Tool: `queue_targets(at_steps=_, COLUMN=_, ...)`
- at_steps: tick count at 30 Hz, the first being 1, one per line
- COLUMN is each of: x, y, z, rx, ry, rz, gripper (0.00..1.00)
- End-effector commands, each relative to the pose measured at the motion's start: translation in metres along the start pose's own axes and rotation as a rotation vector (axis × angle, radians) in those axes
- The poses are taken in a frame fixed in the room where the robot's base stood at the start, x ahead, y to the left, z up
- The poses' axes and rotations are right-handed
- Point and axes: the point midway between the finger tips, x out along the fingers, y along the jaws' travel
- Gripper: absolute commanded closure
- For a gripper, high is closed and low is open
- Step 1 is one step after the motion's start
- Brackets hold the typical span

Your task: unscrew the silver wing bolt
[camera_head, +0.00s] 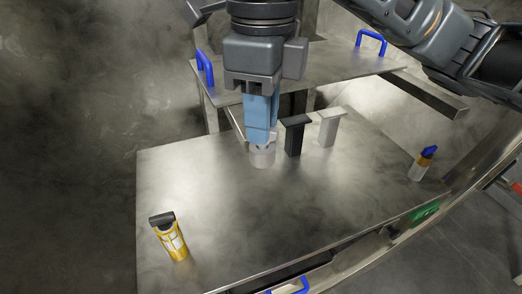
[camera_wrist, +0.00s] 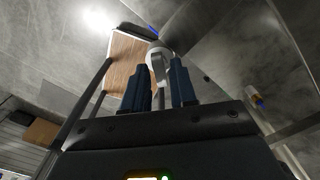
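My gripper (camera_head: 262,138) points down at the left of a short row on the metal table. Its blue fingers reach the top of a light grey round piece (camera_head: 262,157). In the wrist view, my gripper (camera_wrist: 161,80) has its two fingers apart on either side of a flat silver bar (camera_wrist: 158,68) in front of a whitish round piece. This looks like the silver wing bolt, but the fingers hide most of it in the head view. A thin gap seems to show beside the bar; firm contact is not clear.
A black T-shaped piece (camera_head: 295,138) and a pale T-shaped piece (camera_head: 328,128) stand close to the right. A yellow bottle (camera_head: 172,240) stands front left. A small blue-topped bottle (camera_head: 423,165) stands at the right. A raised plate with blue handles (camera_head: 205,68) lies behind. The table's front middle is clear.

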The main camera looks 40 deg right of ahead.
Motion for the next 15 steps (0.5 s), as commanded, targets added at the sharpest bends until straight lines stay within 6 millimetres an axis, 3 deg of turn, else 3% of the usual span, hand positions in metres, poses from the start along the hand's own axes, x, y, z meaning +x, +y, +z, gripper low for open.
queue_targets(at_steps=7, x=-0.004, y=0.0, z=0.0, rx=0.0, ry=0.001, rz=0.0, gripper=0.73)
queue_targets(at_steps=15, x=-0.033, y=0.0, z=0.0, rx=0.0, ry=0.001, rz=0.001, gripper=0.73)
